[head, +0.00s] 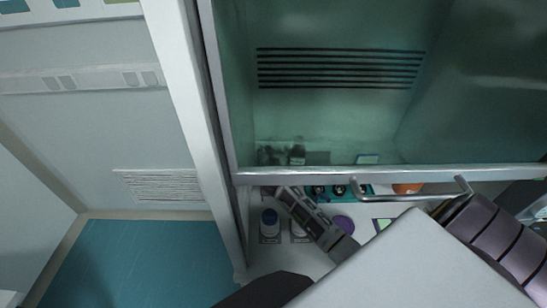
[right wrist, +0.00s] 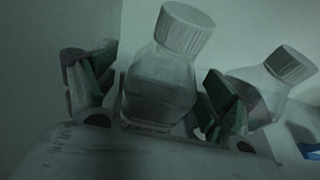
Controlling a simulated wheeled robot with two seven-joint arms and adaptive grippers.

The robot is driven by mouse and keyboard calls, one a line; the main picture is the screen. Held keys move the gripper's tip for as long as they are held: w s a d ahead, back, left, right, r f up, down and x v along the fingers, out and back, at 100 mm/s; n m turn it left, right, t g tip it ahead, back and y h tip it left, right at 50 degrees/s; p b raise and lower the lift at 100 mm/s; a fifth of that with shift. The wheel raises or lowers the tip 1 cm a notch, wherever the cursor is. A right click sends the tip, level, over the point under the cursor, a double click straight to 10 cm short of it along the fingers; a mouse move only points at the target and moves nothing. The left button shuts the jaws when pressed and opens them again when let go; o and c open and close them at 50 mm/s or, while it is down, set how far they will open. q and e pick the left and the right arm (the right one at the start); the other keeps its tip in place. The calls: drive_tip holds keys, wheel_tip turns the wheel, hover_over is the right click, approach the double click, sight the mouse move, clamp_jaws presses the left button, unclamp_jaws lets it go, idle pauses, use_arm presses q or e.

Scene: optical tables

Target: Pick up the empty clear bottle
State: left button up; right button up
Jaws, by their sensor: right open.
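Two clear bottles with ribbed pale caps show in the right wrist view. The nearer bottle (right wrist: 160,90) stands between the two finger pads of my right gripper (right wrist: 158,88), tilted in the picture. The other bottle (right wrist: 262,88) is to the right, outside the fingers. The right gripper is open, with a pad on each side of the nearer bottle. In the head view the right gripper (head: 284,192) reaches under the sash, and small bottles (head: 297,153) show dimly behind the glass. My left gripper is not visible.
The cabinet's glass sash (head: 330,120) and its metal handle (head: 410,195) hang close above my right arm.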

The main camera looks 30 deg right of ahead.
drive_tip(key=shift+w+d, duration=0.1)
drive_tip(key=shift+w, duration=0.05)
drive_tip(key=shift+c, duration=0.2)
drive_tip(key=c, duration=1.1)
drive_tip(key=shift+o, duration=0.2)
drive_tip(key=shift+r, duration=5)
